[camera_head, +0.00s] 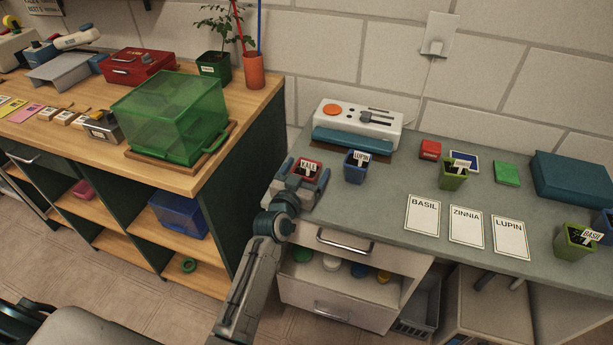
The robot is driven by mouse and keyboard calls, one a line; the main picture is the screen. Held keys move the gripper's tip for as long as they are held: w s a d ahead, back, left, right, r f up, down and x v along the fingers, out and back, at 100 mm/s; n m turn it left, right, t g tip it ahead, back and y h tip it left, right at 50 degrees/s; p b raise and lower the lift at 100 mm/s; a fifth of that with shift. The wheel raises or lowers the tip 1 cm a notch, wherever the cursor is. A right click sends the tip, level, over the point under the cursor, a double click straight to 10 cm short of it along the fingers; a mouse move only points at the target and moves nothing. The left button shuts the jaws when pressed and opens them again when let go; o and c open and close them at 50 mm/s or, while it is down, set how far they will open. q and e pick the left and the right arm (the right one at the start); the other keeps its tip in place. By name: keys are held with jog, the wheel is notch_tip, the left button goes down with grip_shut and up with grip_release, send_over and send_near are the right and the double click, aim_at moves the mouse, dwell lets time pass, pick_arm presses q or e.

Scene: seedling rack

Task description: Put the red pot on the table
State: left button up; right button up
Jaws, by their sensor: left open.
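The red pot (306,176), with dark soil and a white label that seems to read KALE, stands upright at the left end of the grey-green table (385,195). My left gripper (308,174) is open, with one finger on each side of the red pot. I cannot tell whether the fingers touch it. The lower part of the pot is hidden by the gripper. My right gripper is not in view.
A blue pot (355,173) labelled LUPIN stands just right of my left gripper. A white device (357,120) lies behind. Green pots (452,181) and cards (422,216) stand or lie further right. A wooden bench (215,170) is at left. Bare table lies before the blue pot.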

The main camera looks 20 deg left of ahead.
aim_at(306, 171)
pick_arm(q)
jog(key=c, duration=1.2)
